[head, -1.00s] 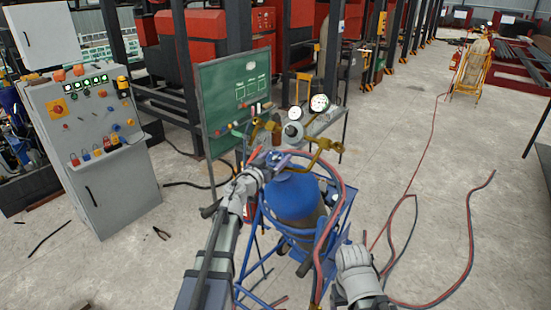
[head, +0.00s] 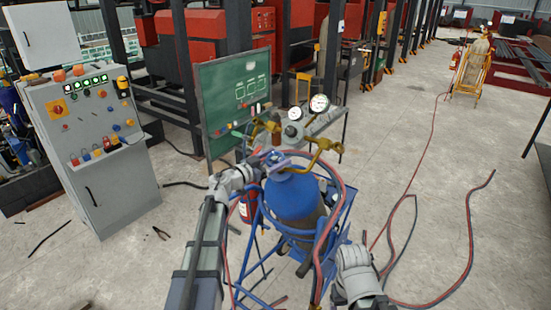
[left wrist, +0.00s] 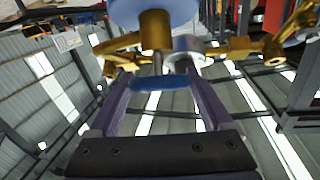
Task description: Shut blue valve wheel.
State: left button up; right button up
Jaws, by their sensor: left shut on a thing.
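The blue valve wheel (head: 277,157) sits at the top of a blue gas cylinder (head: 293,198) in a blue cart. In the left wrist view, the wheel's blue edge (left wrist: 160,83) lies between the two fingers of my left gripper (left wrist: 160,90). The left gripper also shows in the head view (head: 265,163), reaching the wheel from the left, shut on it. The brass valve body (left wrist: 155,30) is close beyond the fingertips. The wheel is partly hidden by the gripper. My right arm shows at the lower right of the cylinder; its fingers are not visible.
Red and blue hoses (head: 470,240) hang by the cart and run over the floor. A grey control cabinet (head: 100,150) stands left, a green board (head: 235,100) behind. Floor on the right is mostly open.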

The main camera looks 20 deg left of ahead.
pick_arm(q)
jog(key=m+g+h, duration=0.2)
jog(key=m, duration=0.1)
jog(key=m+g+h+p, duration=0.1)
jog(key=m+g+h, duration=0.1)
jog(key=m, duration=0.1)
jog(key=shift+w+a+r, duration=0.1)
jog(key=shift+w+r, duration=0.05)
jog(key=shift+w, duration=0.05)
jog(key=m+g+h+p, duration=0.1)
jog(key=m+g+p, duration=0.1)
jog(key=m+g, duration=0.1)
jog(key=shift+s+g, duration=0.1)
jog(key=shift+g, duration=0.3)
jog(key=shift+s+m+g+h, duration=0.1)
jog(key=shift+m+g+h, duration=0.2)
jog(key=shift+m+g, duration=0.5)
jog(key=shift+s+d+m+p, duration=0.1)
jog(key=shift+d+m+p, duration=0.1)
jog(key=shift+m+p, duration=0.2)
jog(key=o, duration=1.2)
jog(key=shift+f, duration=0.2)
jog(key=shift+c, duration=0.2)
jog(key=p+v, duration=0.1)
jog(key=v, duration=0.7)
jog(key=shift+d, duration=0.15)
jog(key=b+x, duration=0.1)
jog(key=x, duration=0.6)
jog(key=shift+d+f, duration=0.15)
jog(key=shift+d, duration=0.2)
